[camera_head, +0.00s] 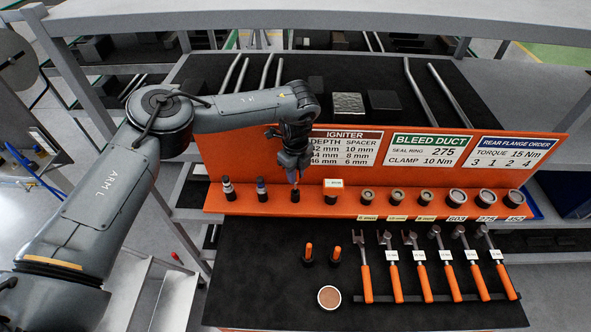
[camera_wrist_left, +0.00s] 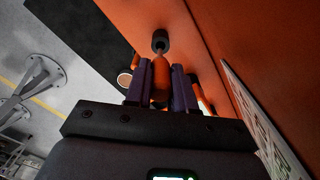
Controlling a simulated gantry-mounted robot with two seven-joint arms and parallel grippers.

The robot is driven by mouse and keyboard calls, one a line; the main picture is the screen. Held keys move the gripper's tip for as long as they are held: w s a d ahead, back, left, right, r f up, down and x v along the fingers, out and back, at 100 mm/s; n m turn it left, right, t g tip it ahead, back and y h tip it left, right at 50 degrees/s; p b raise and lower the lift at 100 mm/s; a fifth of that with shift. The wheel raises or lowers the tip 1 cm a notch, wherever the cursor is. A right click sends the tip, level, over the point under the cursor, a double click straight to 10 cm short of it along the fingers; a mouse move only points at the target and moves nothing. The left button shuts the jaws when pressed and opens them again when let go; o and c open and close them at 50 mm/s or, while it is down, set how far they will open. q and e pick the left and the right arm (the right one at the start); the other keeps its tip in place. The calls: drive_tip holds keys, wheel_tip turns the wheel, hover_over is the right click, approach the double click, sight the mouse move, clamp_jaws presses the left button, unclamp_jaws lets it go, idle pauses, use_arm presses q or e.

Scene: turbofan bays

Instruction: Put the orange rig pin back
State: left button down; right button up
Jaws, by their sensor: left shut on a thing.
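My left gripper (camera_head: 294,172) points down over the orange ledge, just above a short black holder (camera_head: 295,196). In the left wrist view the gripper (camera_wrist_left: 161,82) is shut on the orange rig pin (camera_wrist_left: 160,84), which lies between its two dark fingers. A thin grey tip of the pin points at the black holder (camera_wrist_left: 160,37). I cannot tell whether the tip is inside the holder or just short of it. In the head view the fingers mostly hide the pin. My right gripper is not in view.
Two dark-bodied plugs (camera_head: 262,190) stand left of the holder, and a white-labelled block (camera_head: 333,191) and several rings (camera_head: 397,199) stand right. The orange sign panel (camera_head: 240,160) rises behind. Below, two orange-topped pieces (camera_head: 308,251), a round disc (camera_head: 329,297) and several orange-handled tools (camera_head: 392,270) lie on black.

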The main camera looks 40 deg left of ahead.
use_arm(q)
drive_tip(key=shift+w+r+p, duration=0.1)
drive_tip(key=shift+p, duration=0.55)
idle(0.8)
idle(0.9)
drive_tip(key=shift+w+r, duration=0.1)
drive_tip(key=shift+r, duration=3.85)
drive_tip(key=shift+f, duration=0.15)
